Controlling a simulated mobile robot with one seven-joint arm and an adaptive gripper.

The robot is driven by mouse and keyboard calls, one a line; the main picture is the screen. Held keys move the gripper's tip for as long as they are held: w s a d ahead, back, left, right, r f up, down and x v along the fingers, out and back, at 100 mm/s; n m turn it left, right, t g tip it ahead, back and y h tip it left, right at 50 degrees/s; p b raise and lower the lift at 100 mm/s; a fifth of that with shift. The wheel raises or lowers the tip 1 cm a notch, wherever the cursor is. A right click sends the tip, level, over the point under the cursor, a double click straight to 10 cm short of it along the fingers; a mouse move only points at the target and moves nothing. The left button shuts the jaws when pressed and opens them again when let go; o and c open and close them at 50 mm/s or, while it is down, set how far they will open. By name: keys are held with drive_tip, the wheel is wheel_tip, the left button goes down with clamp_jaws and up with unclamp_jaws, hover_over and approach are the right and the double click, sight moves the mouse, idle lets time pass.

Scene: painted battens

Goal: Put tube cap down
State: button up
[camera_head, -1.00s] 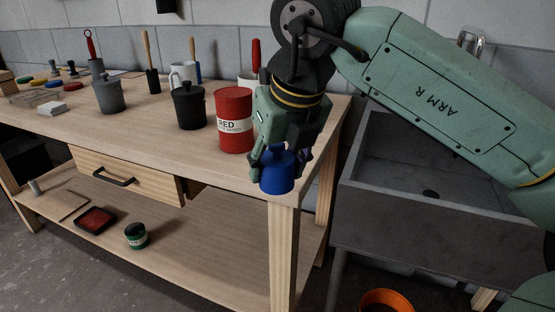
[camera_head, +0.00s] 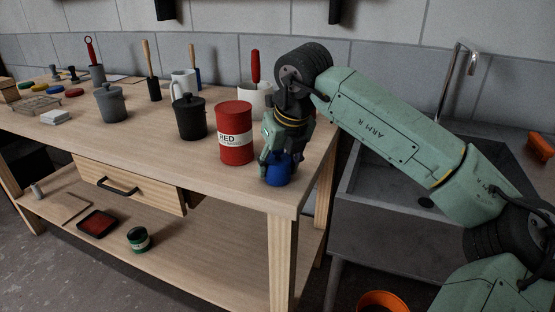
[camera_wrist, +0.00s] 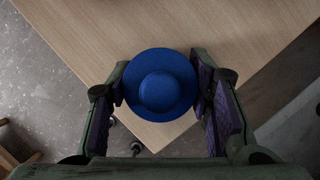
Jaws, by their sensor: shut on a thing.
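The blue tube cap (camera_head: 278,172) is at the right front corner of the wooden workbench (camera_head: 215,172). My gripper (camera_head: 280,160) is shut on it from above, one finger on each side. In the wrist view the cap (camera_wrist: 160,85) is round with a raised middle, and it sits between both fingers of my gripper (camera_wrist: 162,92). The bench top (camera_wrist: 95,38) lies under it, close to the corner. I cannot tell whether the cap touches the bench top.
A red can (camera_head: 235,133) stands just left of my gripper. A black lidded pot (camera_head: 189,118), a grey pot (camera_head: 111,103) and a white mug (camera_head: 183,82) stand farther left. The grey sink (camera_head: 390,190) is right of the bench.

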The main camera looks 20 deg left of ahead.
drive_tip(key=shift+f+b, duration=0.2)
drive_tip(key=shift+b, duration=0.1)
drive_tip(key=o, duration=0.9)
drive_tip(key=shift+o, duration=0.2)
drive_tip(key=shift+r, duration=0.1)
drive_tip(key=shift+r, duration=0.35)
drive_tip(key=v, duration=1.1)
drive_tip(key=shift+s+d+r+b, duration=0.15)
drive_tip(key=shift+s+r+b, duration=0.1)
drive_tip(key=shift+b, duration=0.05)
